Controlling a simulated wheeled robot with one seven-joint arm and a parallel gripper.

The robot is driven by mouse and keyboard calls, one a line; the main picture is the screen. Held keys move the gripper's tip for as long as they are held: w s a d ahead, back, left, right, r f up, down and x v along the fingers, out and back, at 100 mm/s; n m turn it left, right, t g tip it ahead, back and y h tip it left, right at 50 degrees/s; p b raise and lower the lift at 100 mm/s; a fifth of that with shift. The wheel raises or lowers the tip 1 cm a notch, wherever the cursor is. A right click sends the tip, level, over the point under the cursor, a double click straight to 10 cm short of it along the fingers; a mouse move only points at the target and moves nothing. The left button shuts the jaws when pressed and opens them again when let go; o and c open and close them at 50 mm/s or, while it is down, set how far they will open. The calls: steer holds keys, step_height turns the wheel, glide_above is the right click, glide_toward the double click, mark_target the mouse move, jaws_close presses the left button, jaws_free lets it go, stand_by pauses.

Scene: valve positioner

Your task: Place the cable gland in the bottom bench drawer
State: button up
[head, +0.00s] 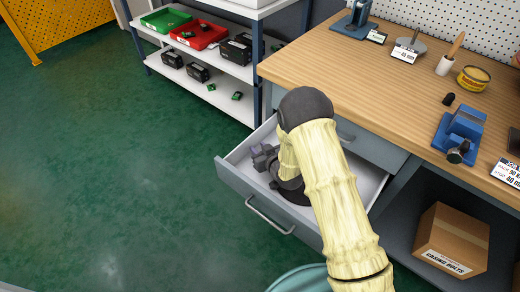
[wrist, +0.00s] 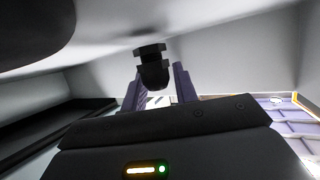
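The dark cable gland (wrist: 153,68) is between the two fingertips of my gripper (wrist: 156,82) in the wrist view, filling nearly the whole gap. It appears gripped, close to a pale surface with a dark shadow beside it. In the head view, my gripper (head: 264,160) is inside the open lower bench drawer (head: 233,176), near its left side. My arm covers the middle of that drawer, and the gland cannot be made out there. The drawer is pulled out below a closed upper drawer (head: 375,149).
The workbench top (head: 345,70) holds a blue device (head: 459,134), a small dark piece (head: 449,99) and a yellow tin (head: 473,79). A cardboard box (head: 452,240) sits on the lower shelf. A shelf rack (head: 215,67) stands behind the drawer. Open green floor (head: 110,170) lies left.

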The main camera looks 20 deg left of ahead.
steer(key=shift+o, duration=1.1)
steer(key=shift+s+f, duration=0.15)
steer(key=shift+f, duration=0.05)
steer(key=shift+r, duration=0.1)
steer(key=shift+r+p, duration=0.25)
steer(key=shift+p, duration=0.1)
steer(key=v, duration=0.2)
steer(key=p+v, duration=0.1)
steer(key=v, duration=0.4)
steer(key=shift+d+r, duration=0.15)
steer(key=shift+r, duration=0.3)
